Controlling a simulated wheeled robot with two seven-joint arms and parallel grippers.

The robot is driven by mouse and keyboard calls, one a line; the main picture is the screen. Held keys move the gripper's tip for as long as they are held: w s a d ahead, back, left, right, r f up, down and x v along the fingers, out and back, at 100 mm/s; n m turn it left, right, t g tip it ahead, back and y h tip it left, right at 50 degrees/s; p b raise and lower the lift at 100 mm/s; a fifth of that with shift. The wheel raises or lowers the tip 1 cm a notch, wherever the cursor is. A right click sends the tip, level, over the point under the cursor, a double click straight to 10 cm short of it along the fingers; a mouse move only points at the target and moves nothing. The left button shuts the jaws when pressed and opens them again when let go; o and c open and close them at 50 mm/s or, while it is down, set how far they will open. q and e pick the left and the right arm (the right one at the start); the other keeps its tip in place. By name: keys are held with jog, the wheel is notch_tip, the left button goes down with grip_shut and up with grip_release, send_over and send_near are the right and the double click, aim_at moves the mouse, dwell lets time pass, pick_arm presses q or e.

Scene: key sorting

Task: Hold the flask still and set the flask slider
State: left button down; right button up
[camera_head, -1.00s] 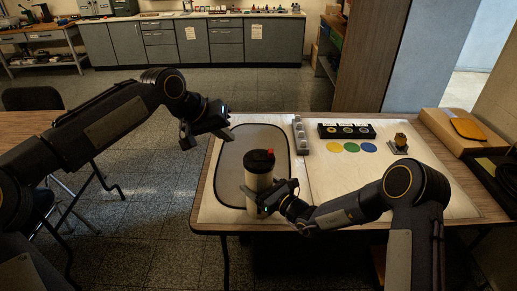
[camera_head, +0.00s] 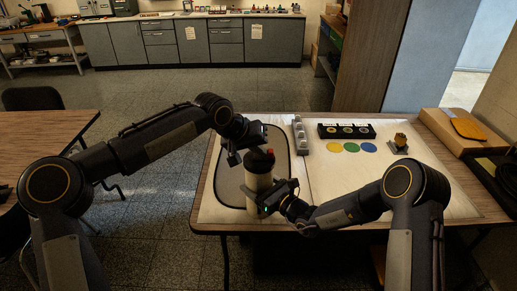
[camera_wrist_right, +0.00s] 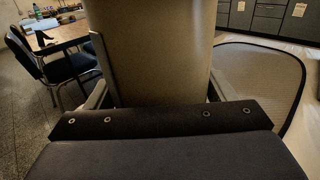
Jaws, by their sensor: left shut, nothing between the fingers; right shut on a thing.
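My right gripper (camera_head: 267,201) is shut around the flask's lower body. In the right wrist view the flask's body (camera_wrist_right: 150,52) fills the space between the two fingers. The slider itself is too small to make out.
A grey strip holder (camera_head: 301,135) stands behind the flask. A black box with round spots (camera_head: 346,131) and yellow, green and blue discs (camera_head: 351,147) lie right of it. The white table middle (camera_head: 340,180) is clear.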

aim_at(271, 153)
pick_arm(q)
jog(key=d, duration=0.4)
jog(key=shift+d, duration=0.2)
jog(key=shift+a, duration=0.1)
jog(key=shift+a, duration=0.35)
jog(key=a, duration=0.3)
jog(key=shift+a, duration=0.1)
jog(key=v, duration=1)
